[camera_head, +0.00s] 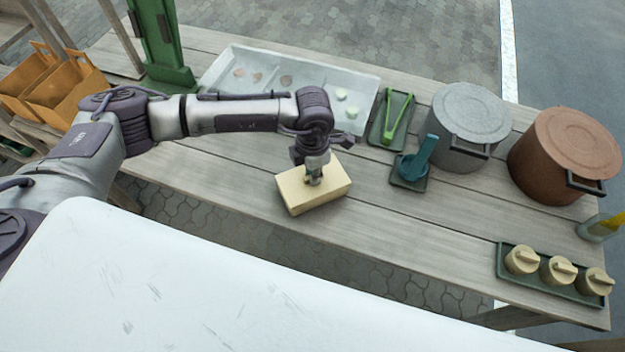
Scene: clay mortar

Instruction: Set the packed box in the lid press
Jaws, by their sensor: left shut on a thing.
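The box (325,198) is a pale yellow, closed-looking block near the front edge of the wooden table, at the middle of the head view. My left gripper (313,180) points down at the top of the box and is shut on it. The fingertips are partly hidden by the wrist. I cannot tell whether the box rests on the table or is just above it. A green upright frame (166,45), which looks like the lid press, stands at the back left of the table, and its top is cut off. My right gripper is not in view.
A compartmented pale tray (374,92) with small round pieces lies behind the box. Green tongs (397,118), a blue tool (418,160), a grey pot (468,125) and a brown pot (565,155) stand to the right. A tray (545,284) holds three lidded jars. Orange bins (62,88) are at left.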

